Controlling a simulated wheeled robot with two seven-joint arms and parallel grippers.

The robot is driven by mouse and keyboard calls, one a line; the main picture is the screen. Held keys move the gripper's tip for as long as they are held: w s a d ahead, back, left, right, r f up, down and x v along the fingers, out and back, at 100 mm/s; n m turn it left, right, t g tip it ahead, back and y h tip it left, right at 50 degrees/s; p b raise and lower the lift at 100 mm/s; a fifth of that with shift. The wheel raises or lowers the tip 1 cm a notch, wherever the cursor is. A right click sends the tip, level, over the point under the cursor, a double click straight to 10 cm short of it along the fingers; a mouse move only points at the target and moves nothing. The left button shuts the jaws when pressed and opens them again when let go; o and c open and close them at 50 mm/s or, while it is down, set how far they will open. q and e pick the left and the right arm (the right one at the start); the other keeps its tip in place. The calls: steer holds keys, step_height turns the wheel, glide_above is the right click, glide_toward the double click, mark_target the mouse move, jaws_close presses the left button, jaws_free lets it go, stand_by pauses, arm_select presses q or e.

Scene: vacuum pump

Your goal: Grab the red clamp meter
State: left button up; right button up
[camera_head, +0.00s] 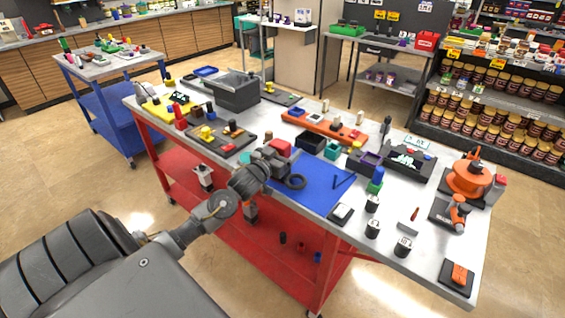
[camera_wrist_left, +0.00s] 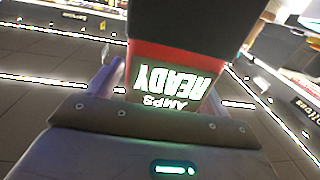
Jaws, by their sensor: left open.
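The clamp meter (camera_wrist_left: 168,58) fills the middle of the left wrist view. It has a black body, a red band and a lit display reading "AMPS READY" upside down. My left gripper (camera_head: 276,163) is at the table's near edge, beside the blue mat. Its fingers are open, with the meter between them in the wrist view; I cannot tell whether they touch it. In the head view the meter is mostly hidden by the gripper. A black ring (camera_head: 296,182) shows just right of the gripper, seemingly the meter's jaw. My right gripper is not in view.
The blue mat (camera_head: 318,194) holds a dark tool. A black open box (camera_head: 310,142) and a teal cup (camera_head: 332,150) stand behind it. A grey bin (camera_head: 233,92) stands at the back left. An orange robot-arm model (camera_head: 468,181) is at the right, with small dark cylinders (camera_head: 373,228) in front.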

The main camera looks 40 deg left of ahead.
mark_target(284, 141)
arm_select(q)
steer(key=c, duration=1.2)
steer(key=shift+r, duration=0.45)
step_height(284, 141, up, 2)
steer(key=shift+r, duration=0.1)
steer(key=s+r, duration=0.1)
steer(key=r, duration=0.1)
steer(key=s+a+r, duration=0.1)
steer(key=s, duration=0.1)
steer(key=s+a+r+b, duration=0.1)
steer(key=r, duration=0.1)
steer(key=shift+s+r, duration=0.15)
steer(key=shift+r, duration=0.15)
steer(key=s+a+r, duration=0.4)
steer(key=s, duration=0.4)
steer(key=shift+s+r, duration=0.15)
steer(key=shift+s, duration=0.1)
